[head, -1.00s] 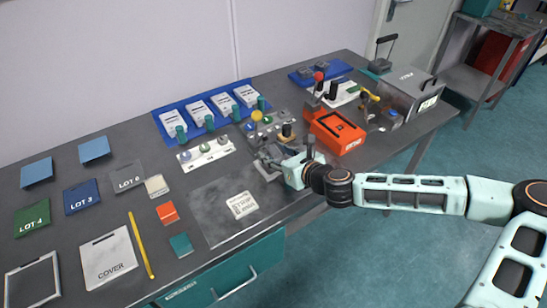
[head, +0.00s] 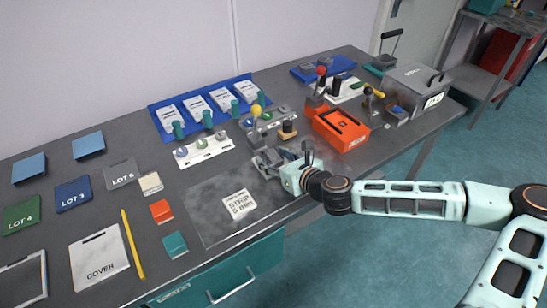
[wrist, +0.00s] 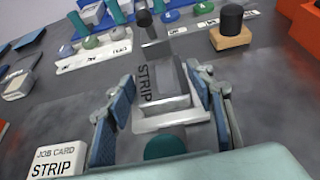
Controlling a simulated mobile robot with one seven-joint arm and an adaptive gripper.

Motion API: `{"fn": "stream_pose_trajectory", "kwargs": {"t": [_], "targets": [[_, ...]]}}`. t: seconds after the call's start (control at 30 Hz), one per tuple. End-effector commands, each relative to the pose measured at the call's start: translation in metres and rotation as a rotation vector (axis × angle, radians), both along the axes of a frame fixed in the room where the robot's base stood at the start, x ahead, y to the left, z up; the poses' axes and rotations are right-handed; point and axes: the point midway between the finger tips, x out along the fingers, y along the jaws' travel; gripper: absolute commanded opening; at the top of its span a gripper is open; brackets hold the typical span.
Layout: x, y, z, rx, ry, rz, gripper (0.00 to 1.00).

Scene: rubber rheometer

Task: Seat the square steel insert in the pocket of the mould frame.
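My gripper (wrist: 160,95) is low over the bench near its front edge, its two blue-padded fingers apart. Between and just beyond them stands a grey metal block (wrist: 168,104) on a pale plate (wrist: 150,124), with a dark upright face lettered STRIP behind. I see no clear grip on the block, and cannot tell whether this is the steel insert or the mould frame. In the head view my gripper (head: 266,160) hides most of this grey metalwork. No empty square pocket is clearly visible.
The STRIP job card (head: 240,204) lies left of my gripper. A white strip with knobs (head: 207,151), a black-knobbed wooden block (wrist: 232,36) and an orange box (head: 340,128) stand close by. Lot plates and a cover (head: 100,258) lie farther left.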

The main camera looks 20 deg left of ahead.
Motion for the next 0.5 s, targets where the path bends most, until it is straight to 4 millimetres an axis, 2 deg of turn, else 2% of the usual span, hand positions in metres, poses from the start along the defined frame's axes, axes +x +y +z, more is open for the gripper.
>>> {"fn": "stream_pose_trajectory", "kwargs": {"t": [0.4, 0.5], "targets": [[0.0002, -0.0001, -0.0001, -0.001, -0.001, 0.0, 0.6], [-0.0043, -0.0074, 0.0038, 0.0, -0.001, -0.002, 0.6]]}}
